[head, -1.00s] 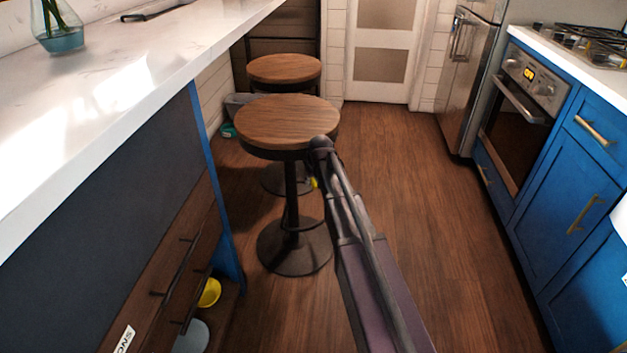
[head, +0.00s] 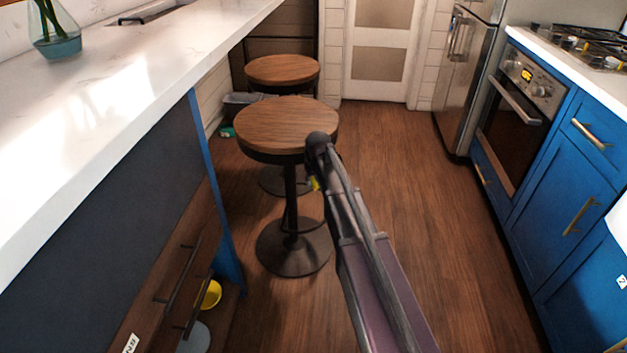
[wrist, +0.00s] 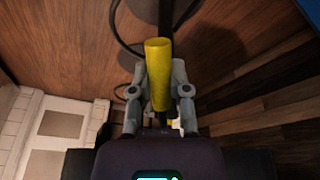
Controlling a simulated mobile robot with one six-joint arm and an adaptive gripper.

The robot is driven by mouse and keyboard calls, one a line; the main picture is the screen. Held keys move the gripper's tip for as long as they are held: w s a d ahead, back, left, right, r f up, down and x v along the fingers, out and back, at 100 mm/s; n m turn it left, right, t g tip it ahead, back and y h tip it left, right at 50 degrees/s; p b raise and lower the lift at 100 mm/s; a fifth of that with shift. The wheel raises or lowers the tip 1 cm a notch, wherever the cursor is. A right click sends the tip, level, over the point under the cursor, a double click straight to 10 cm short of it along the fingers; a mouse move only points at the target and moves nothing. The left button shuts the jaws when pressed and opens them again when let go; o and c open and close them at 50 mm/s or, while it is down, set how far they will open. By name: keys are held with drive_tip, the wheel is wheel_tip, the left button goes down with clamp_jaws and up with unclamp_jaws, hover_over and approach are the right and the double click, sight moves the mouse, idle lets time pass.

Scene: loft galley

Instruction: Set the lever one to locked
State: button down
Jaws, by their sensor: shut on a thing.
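A yellow cylindrical handle (wrist: 158,75) stands between the two grey fingers of my gripper (wrist: 158,92) in the wrist view. The fingers are shut on it from both sides. A small bit of yellow (head: 314,184) shows beside the end of my arm in the head view, where the arm hides most of my gripper. No joint, lock marking or label of a lever is visible, so I cannot tell whether the handle is lever one or how it is set.
Two round wooden stools (head: 287,124) (head: 282,69) stand left of my arm, by the white counter (head: 120,80). Drawers (head: 172,278) and a yellow bowl (head: 211,295) are at lower left. Blue cabinets (head: 560,190) and an oven (head: 514,119) line the right. The wooden floor between is clear.

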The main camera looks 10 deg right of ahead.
drive_tip(key=c, duration=0.6)
unclamp_jaws()
drive_tip(key=shift+o, duration=0.2)
drive_tip(key=shift+a, duration=0.1)
